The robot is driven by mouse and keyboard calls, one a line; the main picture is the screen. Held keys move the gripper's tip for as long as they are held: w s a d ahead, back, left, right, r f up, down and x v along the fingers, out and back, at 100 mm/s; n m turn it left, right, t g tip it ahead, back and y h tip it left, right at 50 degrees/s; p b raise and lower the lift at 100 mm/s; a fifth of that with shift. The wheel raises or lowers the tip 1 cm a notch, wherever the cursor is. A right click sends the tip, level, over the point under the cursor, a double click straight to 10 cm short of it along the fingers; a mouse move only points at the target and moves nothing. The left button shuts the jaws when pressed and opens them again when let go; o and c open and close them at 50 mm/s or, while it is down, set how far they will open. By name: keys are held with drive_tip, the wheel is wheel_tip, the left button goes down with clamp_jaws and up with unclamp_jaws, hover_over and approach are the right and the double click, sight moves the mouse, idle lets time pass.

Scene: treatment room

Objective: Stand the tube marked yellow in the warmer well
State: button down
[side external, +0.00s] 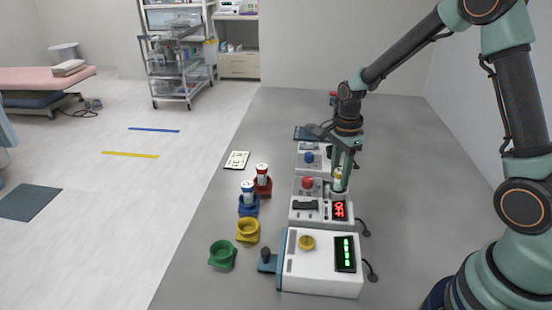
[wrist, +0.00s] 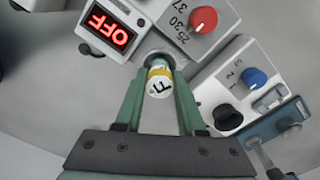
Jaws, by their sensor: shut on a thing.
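The tube marked yellow (wrist: 159,82) has a white top with a dark letter and a yellow band; it also shows in the side view (side external: 338,181). My gripper (wrist: 158,78) is shut on it, with one green finger on each side; in the side view my gripper (side external: 343,167) points down over the warmer. The warmer (side external: 308,212) is a white box with a red knob and a red display reading OFF (wrist: 110,29). The tube stands roughly upright at the round well (wrist: 153,54). Its lower end is hidden, so I cannot tell how deep it sits.
A white device with a yellow knob (side external: 325,270) stands in front, and one with a blue knob (side external: 311,159) behind. At left are red (side external: 264,190) and blue (side external: 248,209) holders with tubes, and empty yellow (side external: 247,231) and green (side external: 222,255) holders.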

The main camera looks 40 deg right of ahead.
sight(340, 171)
drive_tip(key=shift+f, duration=0.55)
idle(0.4)
drive_tip(key=c, duration=0.8)
unclamp_jaws()
drive_tip(key=shift+r, duration=5.5)
